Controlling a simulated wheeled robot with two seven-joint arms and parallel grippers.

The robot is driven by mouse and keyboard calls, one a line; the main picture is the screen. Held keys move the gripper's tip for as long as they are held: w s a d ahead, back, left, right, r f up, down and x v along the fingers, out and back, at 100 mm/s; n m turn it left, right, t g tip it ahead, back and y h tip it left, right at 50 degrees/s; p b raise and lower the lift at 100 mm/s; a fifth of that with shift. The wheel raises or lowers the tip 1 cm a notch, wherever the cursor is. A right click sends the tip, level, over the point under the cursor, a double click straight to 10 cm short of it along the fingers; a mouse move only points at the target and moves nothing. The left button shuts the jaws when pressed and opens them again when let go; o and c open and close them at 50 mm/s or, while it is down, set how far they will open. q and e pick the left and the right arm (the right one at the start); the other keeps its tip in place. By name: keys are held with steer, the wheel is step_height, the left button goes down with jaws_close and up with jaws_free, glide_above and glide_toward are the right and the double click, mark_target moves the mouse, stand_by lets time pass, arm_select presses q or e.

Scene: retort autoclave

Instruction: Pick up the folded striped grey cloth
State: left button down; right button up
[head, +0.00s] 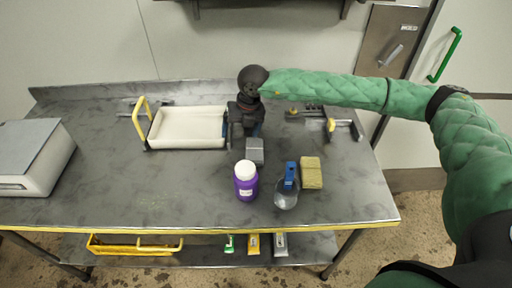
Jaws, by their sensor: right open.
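A small grey folded-looking item (255,151), which fits the grey cloth, lies on the steel table just in front of my right gripper. Stripes on it are too small to make out. My right gripper (243,134) is open and points down beside the right end of the white tray. Its dark body and wrist hide part of the table there, and perhaps the far end of the grey item. I cannot tell whether the fingers touch anything. My left gripper is not in view.
A white tray (156,134) with a yellow handle stands left of the gripper. Clamp-like tools (343,129) lie right.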

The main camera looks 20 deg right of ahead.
mark_target(255, 149)
steer(key=d, duration=0.1)
steer(key=s+d+m+h, duration=0.2)
steer(key=d, duration=0.1)
steer(key=shift+g, duration=0.4)
steer(key=shift+f+m, duration=0.1)
steer(key=shift+m, duration=0.2)
steer(key=shift+w+f+p, duration=0.15)
steer(key=shift+f+p, duration=0.2)
steer(key=shift+f, duration=0.9)
steer(key=f+p, duration=0.3)
steer(key=shift+w+d+f, duration=0.2)
steer(key=shift+w+f, duration=0.05)
steer(key=shift+f, duration=0.1)
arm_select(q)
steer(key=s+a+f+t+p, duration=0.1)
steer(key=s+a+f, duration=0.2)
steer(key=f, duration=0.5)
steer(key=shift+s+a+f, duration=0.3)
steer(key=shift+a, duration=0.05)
arm_select(e)
steer(key=shift+f, duration=0.8)
steer(key=c, duration=1.1)
